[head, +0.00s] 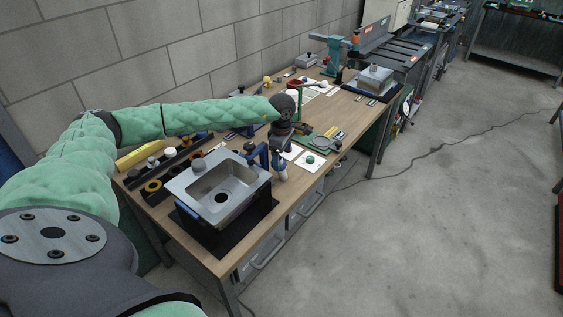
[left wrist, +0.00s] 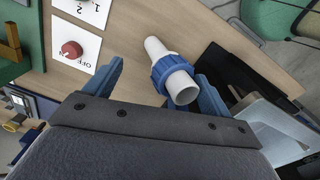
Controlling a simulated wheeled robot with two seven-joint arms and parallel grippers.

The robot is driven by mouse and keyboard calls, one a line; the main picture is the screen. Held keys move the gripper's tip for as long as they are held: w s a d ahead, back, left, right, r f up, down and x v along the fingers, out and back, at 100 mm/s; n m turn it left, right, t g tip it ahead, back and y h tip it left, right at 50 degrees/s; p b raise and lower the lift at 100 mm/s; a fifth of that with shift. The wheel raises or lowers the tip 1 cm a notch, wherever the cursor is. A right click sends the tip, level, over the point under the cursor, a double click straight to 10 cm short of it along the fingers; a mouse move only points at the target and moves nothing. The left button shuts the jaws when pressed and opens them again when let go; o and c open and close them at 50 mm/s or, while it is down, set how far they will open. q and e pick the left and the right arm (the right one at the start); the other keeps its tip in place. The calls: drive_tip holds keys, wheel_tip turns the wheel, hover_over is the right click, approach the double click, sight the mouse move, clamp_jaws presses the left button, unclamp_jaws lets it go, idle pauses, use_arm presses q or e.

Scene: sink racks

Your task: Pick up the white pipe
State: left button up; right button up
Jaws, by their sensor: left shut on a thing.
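The white pipe (left wrist: 181,88) shows in the left wrist view as a short white tube with a blue ribbed collar around it. It lies between the two blue fingers of my left gripper (left wrist: 160,74), which is shut on it. In the head view my left gripper (head: 279,161) is at the workbench's front edge, right of the metal sink, with the white pipe (head: 283,176) small at its fingertips. Contact points of the fingers are hard to make out. My right gripper is not in view.
The metal sink (head: 239,172) on a black base stands just left of the gripper. A white card with a green knob (head: 310,159) lies to the right. Tools and a yellow box (head: 139,154) crowd the bench's back.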

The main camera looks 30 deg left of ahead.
use_arm(q)
drive_tip(key=shift+g, duration=0.3)
drive_tip(key=f, duration=0.1)
drive_tip(key=w+f, duration=0.1)
drive_tip(key=f, duration=0.1)
drive_tip(key=a+f, duration=0.1)
drive_tip(key=f, duration=0.1)
drive_tip(key=shift+w+f, duration=0.15)
drive_tip(key=shift+w, duration=0.1)
drive_tip(key=shift+c, duration=0.3)
drive_tip(key=shift+o, duration=0.5)
drive_tip(key=shift+s+d+r, duration=0.25)
drive_tip(key=shift+d+r, duration=0.15)
drive_tip(key=shift+r, duration=0.25)
drive_tip(key=c, duration=0.4)
drive_tip(key=shift+a, duration=0.15)
drive_tip(key=shift+c, duration=0.9)
